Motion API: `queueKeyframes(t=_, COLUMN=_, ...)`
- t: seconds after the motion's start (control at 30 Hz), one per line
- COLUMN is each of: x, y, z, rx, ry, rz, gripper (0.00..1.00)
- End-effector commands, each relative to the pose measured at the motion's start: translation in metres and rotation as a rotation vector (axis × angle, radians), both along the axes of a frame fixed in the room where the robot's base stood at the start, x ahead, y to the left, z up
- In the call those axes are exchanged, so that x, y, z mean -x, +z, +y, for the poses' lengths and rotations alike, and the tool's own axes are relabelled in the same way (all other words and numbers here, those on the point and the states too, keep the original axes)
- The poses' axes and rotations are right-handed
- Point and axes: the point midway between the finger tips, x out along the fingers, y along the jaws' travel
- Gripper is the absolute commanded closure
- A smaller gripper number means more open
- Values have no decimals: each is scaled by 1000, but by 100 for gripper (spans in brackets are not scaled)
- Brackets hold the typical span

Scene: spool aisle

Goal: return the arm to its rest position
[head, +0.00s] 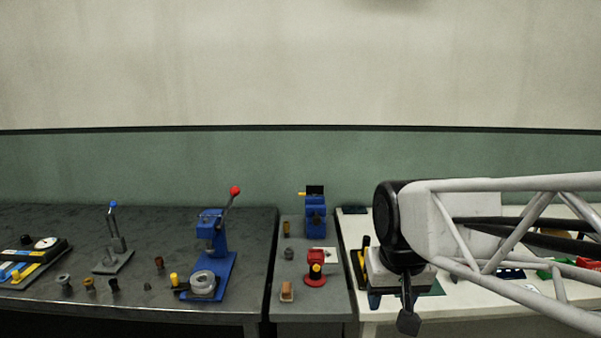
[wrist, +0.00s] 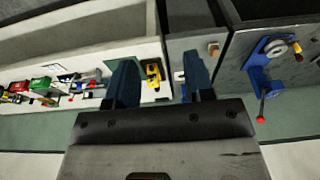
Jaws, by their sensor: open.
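My arm reaches in from the right edge of the head view, with a pale lattice link and a black wrist joint. My gripper (head: 392,299) hangs from it, above the front left part of the white table (head: 466,307). In the wrist view my gripper (wrist: 161,82) shows two dark blue fingers spread apart with nothing held between them. Part of the white table is hidden behind my arm in the head view.
Left of the gripper, a narrow grey table (head: 311,304) holds a red device (head: 315,275) and a blue machine (head: 315,217). The dark table (head: 150,210) carries a blue lever press (head: 213,250) and small spools. Colored items (wrist: 40,85) lie on the white table. Air above is clear.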

Motion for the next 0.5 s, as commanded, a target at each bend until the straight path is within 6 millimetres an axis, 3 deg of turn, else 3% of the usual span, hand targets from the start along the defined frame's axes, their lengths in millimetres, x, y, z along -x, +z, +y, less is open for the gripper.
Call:
queueKeyframes(t=0.1, x=29, y=-6, z=-13, rx=3, ry=-14, rz=-12, gripper=52)
queueKeyframes(t=0.3, x=68, y=-19, z=-28, rx=7, ry=-31, rz=-26, gripper=52)
queueKeyframes(t=0.5, x=88, y=-28, z=-35, rx=11, ry=-39, rz=-32, gripper=52)
